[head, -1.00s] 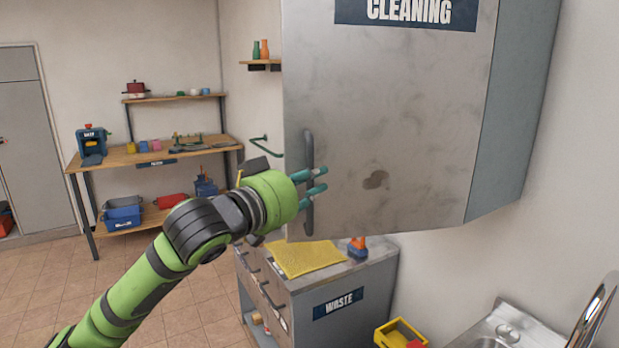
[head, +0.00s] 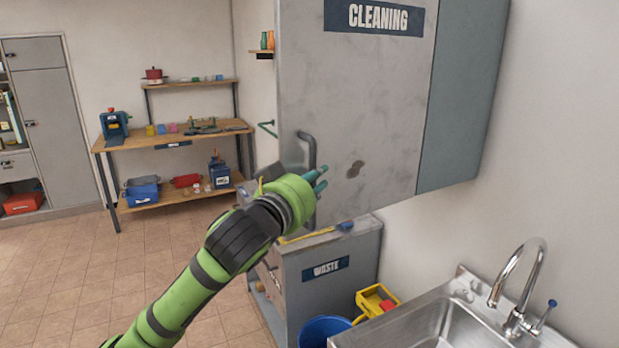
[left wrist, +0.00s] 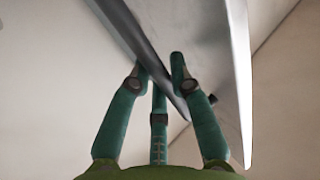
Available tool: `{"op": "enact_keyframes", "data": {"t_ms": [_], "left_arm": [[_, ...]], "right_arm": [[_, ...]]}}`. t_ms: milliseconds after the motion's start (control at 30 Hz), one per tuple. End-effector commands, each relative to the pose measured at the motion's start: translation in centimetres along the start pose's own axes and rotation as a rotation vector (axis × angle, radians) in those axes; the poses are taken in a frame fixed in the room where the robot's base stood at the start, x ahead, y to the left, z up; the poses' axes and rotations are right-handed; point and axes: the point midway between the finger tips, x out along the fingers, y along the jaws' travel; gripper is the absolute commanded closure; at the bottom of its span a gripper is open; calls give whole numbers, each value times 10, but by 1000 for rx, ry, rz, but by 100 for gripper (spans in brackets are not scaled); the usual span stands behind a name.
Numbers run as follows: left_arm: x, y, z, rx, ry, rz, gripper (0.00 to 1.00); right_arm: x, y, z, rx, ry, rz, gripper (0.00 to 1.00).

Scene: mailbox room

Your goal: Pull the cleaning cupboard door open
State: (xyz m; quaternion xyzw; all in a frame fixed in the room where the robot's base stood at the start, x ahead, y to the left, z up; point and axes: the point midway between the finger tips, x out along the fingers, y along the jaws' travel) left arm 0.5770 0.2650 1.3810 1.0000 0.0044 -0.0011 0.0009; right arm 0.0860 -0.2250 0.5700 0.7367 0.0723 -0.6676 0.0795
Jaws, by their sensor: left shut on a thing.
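The cleaning cupboard door (head: 350,110) is a scuffed grey metal panel with a dark CLEANING label (head: 373,17) at its top. Its dark vertical bar handle (head: 308,148) is near the door's left edge. My left gripper (head: 319,181) is shut on the handle's lower part, which is partly hidden behind the green wrist. In the left wrist view the teal fingers (left wrist: 162,72) close around the dark bar (left wrist: 135,35), beside the door panel (left wrist: 200,45). I see no clear gap between door and cupboard in the head view. My right gripper is not in view.
Below the cupboard stands a grey WASTE cabinet (head: 345,265). A sink (head: 450,325) with a tap (head: 520,290), a yellow caddy (head: 376,300) and a blue bucket (head: 322,330) are at the lower right. A workbench (head: 180,140) stands behind. The tiled floor (head: 60,280) at left is clear.

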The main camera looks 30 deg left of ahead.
Motion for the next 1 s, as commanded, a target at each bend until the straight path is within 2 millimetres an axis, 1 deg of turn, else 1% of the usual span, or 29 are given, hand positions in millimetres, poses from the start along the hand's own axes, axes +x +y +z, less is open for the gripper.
{"op": "enact_keyframes", "data": {"t_ms": [33, 200, 367, 400, 433, 467, 633, 833, 933, 1000], "left_arm": [[0, 1, -5, 1, 15, 0, 100], [0, 0, -6, 1, 17, -1, 100], [0, 0, -6, 1, 17, -1, 100], [0, 0, -6, 1, 17, -1, 71], [0, 0, -5, 1, 16, -1, 59], [0, 0, -5, 1, 15, -1, 54], [0, 0, -3, 1, 10, -1, 54], [0, 0, -5, 0, 9, -2, 54], [0, 0, -14, -1, 10, -2, 54], [0, 0, -25, 0, 13, -2, 54]], "right_arm": [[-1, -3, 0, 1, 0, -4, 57], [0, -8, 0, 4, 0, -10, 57], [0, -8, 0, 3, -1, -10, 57], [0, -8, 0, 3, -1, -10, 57], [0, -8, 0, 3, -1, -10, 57], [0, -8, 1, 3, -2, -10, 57], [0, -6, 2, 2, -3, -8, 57], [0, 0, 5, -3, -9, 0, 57], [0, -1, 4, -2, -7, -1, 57], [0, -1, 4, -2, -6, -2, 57]]}}
